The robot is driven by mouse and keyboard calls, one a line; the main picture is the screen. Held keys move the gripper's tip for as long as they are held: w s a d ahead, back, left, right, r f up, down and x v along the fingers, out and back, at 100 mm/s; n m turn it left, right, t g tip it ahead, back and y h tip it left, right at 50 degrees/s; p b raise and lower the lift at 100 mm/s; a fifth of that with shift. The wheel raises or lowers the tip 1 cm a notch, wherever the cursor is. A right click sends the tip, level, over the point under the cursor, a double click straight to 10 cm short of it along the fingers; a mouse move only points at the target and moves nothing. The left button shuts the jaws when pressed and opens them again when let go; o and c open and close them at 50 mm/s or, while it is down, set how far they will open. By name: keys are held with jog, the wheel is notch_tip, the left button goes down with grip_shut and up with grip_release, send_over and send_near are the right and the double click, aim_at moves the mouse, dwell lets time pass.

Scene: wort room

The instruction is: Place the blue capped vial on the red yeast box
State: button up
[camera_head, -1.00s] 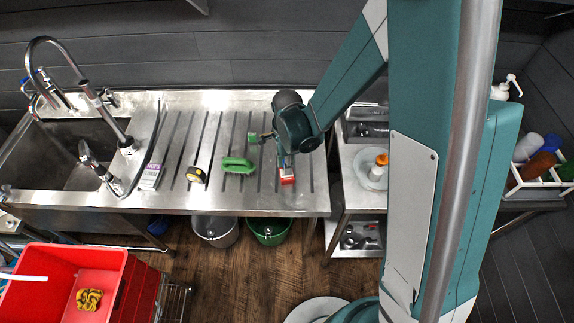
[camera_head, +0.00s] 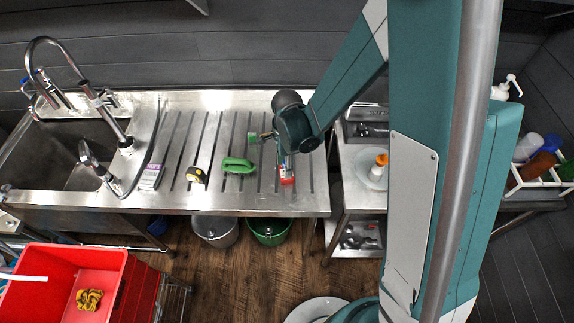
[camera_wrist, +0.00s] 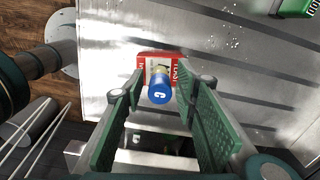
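The red yeast box (camera_wrist: 146,60) lies on the steel drainboard. It also shows in the head view (camera_head: 287,180), partly covered by my gripper. The blue capped vial (camera_wrist: 159,91) is at the box in the wrist view, its blue cap toward the camera and its clear body over the red top. Whether its base touches the box is hidden. My gripper (camera_wrist: 161,77) is around the vial, one green-padded finger on each side. A narrow gap shows between each finger and the vial, so the gripper looks open. In the head view, my gripper (camera_head: 283,163) points down at the box.
A green brush (camera_head: 237,165), a yellow and black item (camera_head: 196,175) and a pale box (camera_head: 151,177) lie left on the drainboard. The sink (camera_head: 75,150) is further left. The drainboard's right edge is close to the red box.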

jog(key=shift+r, duration=5.95)
jog(key=shift+r, duration=0.1)
jog(key=s+d+r+n+t, duration=0.2)
jog(key=d+r+n, duration=0.2)
jog(key=d+r, duration=0.25)
jog(key=s+d+r+n+t, duration=0.1)
jog(key=s+d+r+n, duration=0.2)
jog(key=d+r, duration=0.3)
jog(key=s+d+r+n+t, duration=0.4)
jog(key=s+d+r+n, duration=0.3)
jog(key=s+d, duration=0.3)
jog(key=shift+s+d+r+n, duration=0.15)
jog(key=shift+s+r+n, duration=0.2)
jog(key=shift+n, duration=0.55)
